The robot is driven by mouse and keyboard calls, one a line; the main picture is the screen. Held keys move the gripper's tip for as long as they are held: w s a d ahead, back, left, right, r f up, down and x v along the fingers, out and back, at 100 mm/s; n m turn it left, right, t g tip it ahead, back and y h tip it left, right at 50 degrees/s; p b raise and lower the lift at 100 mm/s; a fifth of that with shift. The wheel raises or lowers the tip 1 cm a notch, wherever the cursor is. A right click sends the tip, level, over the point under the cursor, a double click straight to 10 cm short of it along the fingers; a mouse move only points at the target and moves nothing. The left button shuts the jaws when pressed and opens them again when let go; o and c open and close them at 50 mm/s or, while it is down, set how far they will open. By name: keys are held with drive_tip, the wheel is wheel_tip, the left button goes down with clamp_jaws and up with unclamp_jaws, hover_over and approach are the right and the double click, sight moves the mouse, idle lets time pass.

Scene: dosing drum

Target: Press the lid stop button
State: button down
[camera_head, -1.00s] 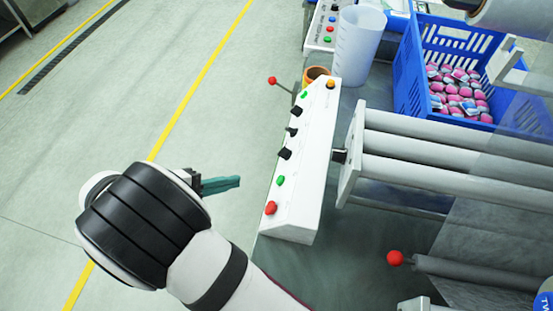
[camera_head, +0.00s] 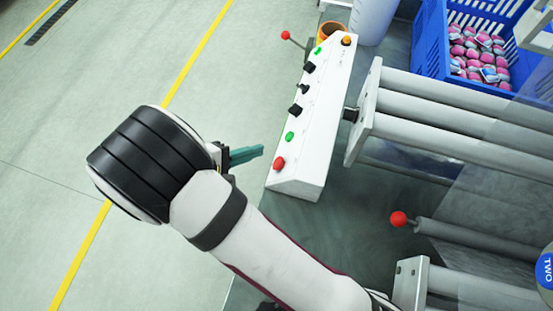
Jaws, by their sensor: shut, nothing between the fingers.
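A white control box (camera_head: 312,120) stands at the table's left edge. It carries a red button (camera_head: 279,163) at its near end, a green button (camera_head: 290,136) beyond that, several black switches (camera_head: 295,110), another green button (camera_head: 318,50) and an orange button (camera_head: 346,41) at the far end. The labels are too small to read, so I cannot tell which one is named lid stop. My gripper (camera_head: 261,151) is shut and empty, with teal fingers pointing right towards the box. Its tips appear just left of the red button, apart from it; their height is unclear.
A red-knobbed lever (camera_head: 287,35) juts out left of the box's far end, near an orange ring-shaped item (camera_head: 334,28). Grey rollers (camera_head: 440,100) and a red ball-ended rod (camera_head: 399,218) lie to the right. A blue crate (camera_head: 432,45) holds pink-and-white packs. Open floor lies left.

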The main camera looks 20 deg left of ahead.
drive_tip(key=shift+d+f, duration=0.75)
drive_tip(key=shift+d, duration=0.25)
idle(1.3)
drive_tip(key=shift+d+f, duration=0.2)
drive_tip(key=shift+d, duration=0.15)
drive_tip(key=shift+d+f, duration=0.25)
drive_tip(key=shift+d, duration=0.1)
idle(0.6)
idle(0.3)
drive_tip(key=shift+a+r, duration=0.5)
drive_tip(key=shift+a, duration=0.2)
drive_tip(key=a+r, duration=0.1)
drive_tip(key=a, duration=0.1)
drive_tip(key=a+r, duration=0.2)
